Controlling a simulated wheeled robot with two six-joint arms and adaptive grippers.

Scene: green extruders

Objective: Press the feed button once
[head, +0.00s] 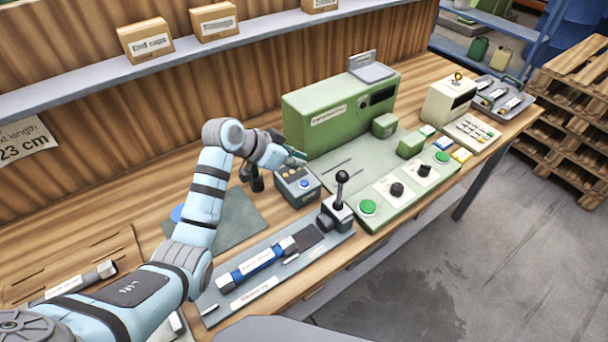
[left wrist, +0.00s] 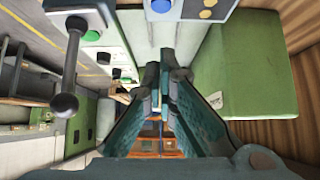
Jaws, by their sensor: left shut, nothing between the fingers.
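The feed button's label cannot be read, so I cannot tell which button it is. A small dark grey box with a blue button (head: 304,183) stands near the middle of the bench. A green button (head: 367,207) is at the near end of a pale control panel, and another green button (head: 441,157) is at its far end. My left gripper (head: 297,160) is shut and empty, above and just behind the grey box, in front of the green machine. In the left wrist view the shut fingers (left wrist: 161,75) point ahead; the blue button (left wrist: 161,6) is at the top edge.
A green machine (head: 335,115) stands behind the panel. A black-knobbed lever (head: 341,190) stands between the grey box and the near green button; it also shows in the left wrist view (left wrist: 68,85). A blue and white tube (head: 257,262) lies on a grey tray in front.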

